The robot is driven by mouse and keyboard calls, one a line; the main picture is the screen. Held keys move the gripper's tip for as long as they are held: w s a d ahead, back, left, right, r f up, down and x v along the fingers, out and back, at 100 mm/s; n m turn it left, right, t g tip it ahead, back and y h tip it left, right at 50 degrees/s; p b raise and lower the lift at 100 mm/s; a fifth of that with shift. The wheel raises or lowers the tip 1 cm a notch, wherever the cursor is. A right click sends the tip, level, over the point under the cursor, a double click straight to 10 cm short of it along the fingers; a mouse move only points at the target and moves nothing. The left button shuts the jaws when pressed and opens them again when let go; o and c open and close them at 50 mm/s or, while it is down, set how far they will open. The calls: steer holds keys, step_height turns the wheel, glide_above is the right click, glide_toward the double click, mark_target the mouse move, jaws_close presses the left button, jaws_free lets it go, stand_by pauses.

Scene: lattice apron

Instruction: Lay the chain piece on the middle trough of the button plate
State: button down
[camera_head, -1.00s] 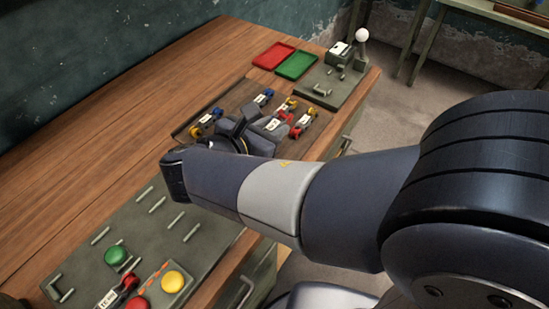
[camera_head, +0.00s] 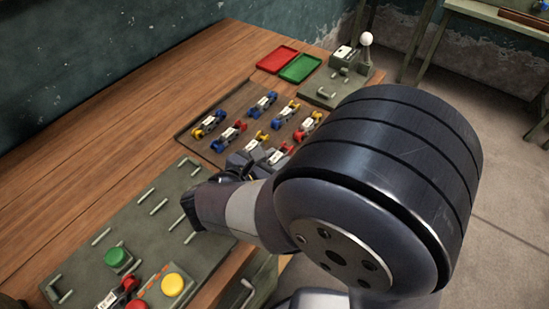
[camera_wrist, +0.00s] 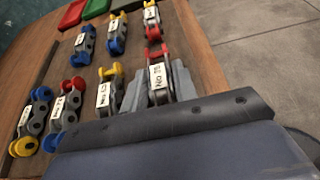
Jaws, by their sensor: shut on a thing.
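My gripper (camera_head: 258,165) is at the near edge of a brown board. It is shut on a grey chain piece (camera_wrist: 158,82) with a red end and a white label reading about "No 15". The piece also shows in the head view (camera_head: 279,159); I cannot tell whether it is clear of the board. The grey-green button plate (camera_head: 130,222) lies to the left, with a green button (camera_head: 117,257), a yellow button (camera_head: 173,284) and several short metal bars. My arm covers its right corner. A labelled red chain piece (camera_head: 118,291) lies at its lower edge.
Several other labelled chain pieces with blue, yellow and red ends lie on the brown board (camera_head: 190,135), close beside the held one. Red (camera_head: 277,59) and green (camera_head: 300,68) trays and a plate with a white-knobbed lever (camera_head: 366,39) stand behind. The wooden table is clear at left.

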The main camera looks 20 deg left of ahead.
steer(key=shift+f, duration=0.15)
steer(key=shift+f, duration=0.15)
steer(key=c, duration=1.1)
jaws_free()
steer(key=shift+b, duration=0.3)
steer(key=v, duration=1.1)
steer(key=shift+d+f, duration=0.1)
steer(key=shift+d, duration=0.15)
steer(key=x, duration=1.1)
steer(key=shift+w+a, duration=0.1)
steer(key=shift+a, duration=0.15)
